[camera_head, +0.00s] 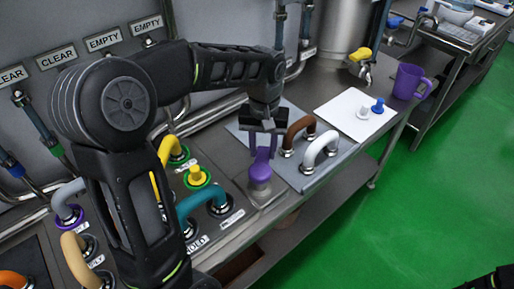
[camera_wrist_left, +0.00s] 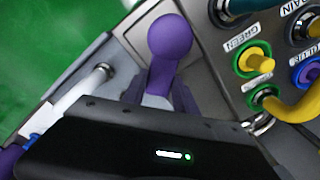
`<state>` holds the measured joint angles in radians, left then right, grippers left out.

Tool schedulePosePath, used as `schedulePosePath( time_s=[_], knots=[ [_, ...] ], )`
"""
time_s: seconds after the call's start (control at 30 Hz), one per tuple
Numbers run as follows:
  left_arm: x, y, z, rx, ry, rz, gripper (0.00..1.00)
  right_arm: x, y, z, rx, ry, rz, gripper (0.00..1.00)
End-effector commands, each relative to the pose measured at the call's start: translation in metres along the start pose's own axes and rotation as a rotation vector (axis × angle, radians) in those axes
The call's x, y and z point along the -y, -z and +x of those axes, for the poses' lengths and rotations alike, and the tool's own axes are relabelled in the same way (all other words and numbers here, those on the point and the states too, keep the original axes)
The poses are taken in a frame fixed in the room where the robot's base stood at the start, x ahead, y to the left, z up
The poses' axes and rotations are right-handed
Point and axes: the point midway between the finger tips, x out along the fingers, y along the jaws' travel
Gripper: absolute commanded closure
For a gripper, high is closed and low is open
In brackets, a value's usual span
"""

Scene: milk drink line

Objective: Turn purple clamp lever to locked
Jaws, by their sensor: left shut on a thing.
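The purple clamp lever (camera_head: 260,168) stands on a metal base at the front edge of the steel bench in the head view. Its rounded purple end and shaft also show in the left wrist view (camera_wrist_left: 168,40). My left gripper (camera_head: 264,146) reaches down to the lever from above and is shut on it. In the left wrist view the fingers (camera_wrist_left: 158,98) lie on either side of the shaft. The gripper hides part of the lever, and I cannot read a locked mark.
A brown handle (camera_head: 298,130) and a white handle (camera_head: 322,148) stand close right of the lever. A teal handle (camera_head: 200,200) and a yellow knob (camera_head: 196,175) are on its left. A white board (camera_head: 345,118) and a purple mug (camera_head: 409,80) stand farther right. Green floor lies beyond the bench.

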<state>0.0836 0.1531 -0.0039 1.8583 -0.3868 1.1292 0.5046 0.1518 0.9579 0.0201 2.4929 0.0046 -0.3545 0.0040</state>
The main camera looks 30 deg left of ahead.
Motion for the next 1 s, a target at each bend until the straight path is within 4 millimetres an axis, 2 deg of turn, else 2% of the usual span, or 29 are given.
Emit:
schedulePosePath(
  time_s=[0.6, 1.0],
  knots=[
    [-0.031, -0.008, -0.001, -0.003, 0.0, 0.558, 1.0, 0.0, 0.0, 0.001, 0.0, 0.0, 0.0, 0.64],
    [-0.039, -0.014, -0.001, -0.003, 0.0, 0.724, 1.0, 0.0, 0.0, 0.001, 0.0, 0.0, 0.0, 0.64]
  ],
)
